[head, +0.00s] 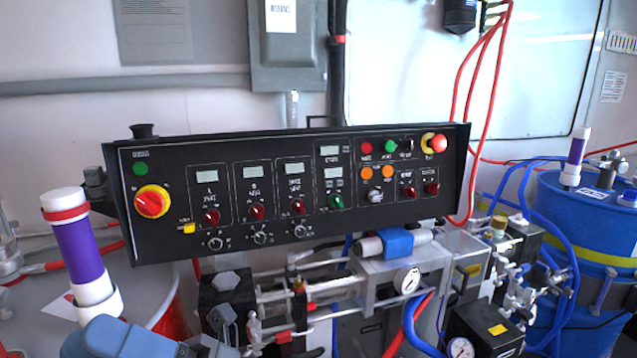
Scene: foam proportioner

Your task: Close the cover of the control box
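The black control box (300,185) spans the middle of the head view, above the pump machinery. Its front panel faces me, with several knobs, small displays, lights and a red emergency button (438,144) bare and uncovered. I cannot make out a separate cover or its hinge on this box. A thin black handle-like bar (322,117) rises behind its top edge. A blue-grey part at the lower left edge looks like my arm. I cannot make out my gripper's fingers.
A grey wall box (289,45) hangs behind, its front shut. A purple-and-white cylinder (78,250) stands at left, near the arm. A blue drum (590,235) with hoses stands at right. Pump machinery (400,275) and gauges crowd the space below the control box.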

